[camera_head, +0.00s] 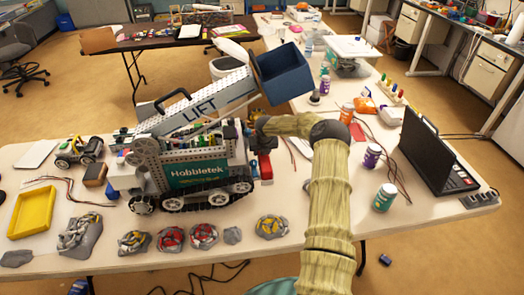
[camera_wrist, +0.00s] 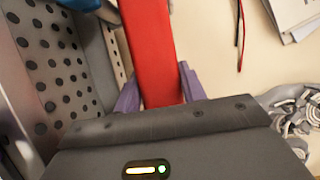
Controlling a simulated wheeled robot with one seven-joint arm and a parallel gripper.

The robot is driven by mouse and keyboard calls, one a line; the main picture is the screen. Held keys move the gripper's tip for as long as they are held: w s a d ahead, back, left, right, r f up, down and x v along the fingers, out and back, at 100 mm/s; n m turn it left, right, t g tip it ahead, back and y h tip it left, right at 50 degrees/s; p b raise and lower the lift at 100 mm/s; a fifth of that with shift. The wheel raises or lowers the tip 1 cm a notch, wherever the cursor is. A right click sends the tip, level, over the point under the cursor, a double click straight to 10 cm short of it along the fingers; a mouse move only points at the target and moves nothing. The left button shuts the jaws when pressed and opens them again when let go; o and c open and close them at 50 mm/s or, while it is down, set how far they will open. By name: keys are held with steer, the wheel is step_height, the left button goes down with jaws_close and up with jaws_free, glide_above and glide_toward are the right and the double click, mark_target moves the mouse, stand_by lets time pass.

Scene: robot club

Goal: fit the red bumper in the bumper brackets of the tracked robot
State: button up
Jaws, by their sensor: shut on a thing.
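The tracked robot (camera_head: 205,172), a grey perforated-metal model with a green "Hobbletek" panel and black tracks, stands on the near table. My gripper (camera_head: 262,146) reaches down at its right end. In the wrist view my gripper (camera_wrist: 158,90) has its purple fingers shut on the red bumper (camera_wrist: 147,40), a long flat bar. The bumper also shows in the head view (camera_head: 265,166), close beside the robot's right end. In the wrist view the robot's perforated side (camera_wrist: 55,70) lies left of the bumper. I cannot make out the brackets clearly or tell whether the bumper touches them.
A raised ramp marked "LIFT" (camera_head: 200,108) and a blue bin (camera_head: 283,72) rise above the robot. Bottles (camera_head: 384,196), a laptop (camera_head: 436,155) and cables are to the right. Several grey pieces with coloured wheels (camera_head: 203,236) line the front. A yellow tray (camera_head: 32,212) is at left.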

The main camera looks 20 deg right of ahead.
steer(key=shift+w+f, duration=0.1)
steer(key=shift+f, duration=0.2)
stand_by(0.5)
steer(key=shift+d, duration=0.1)
steer(key=o, duration=0.9)
steer(key=shift+s, duration=0.2)
steer(key=shift+c, duration=0.2)
steer(key=o, duration=0.4)
steer(key=shift+w, duration=0.1)
steer(key=shift+f, duration=0.1)
steer(key=shift+p, duration=0.35)
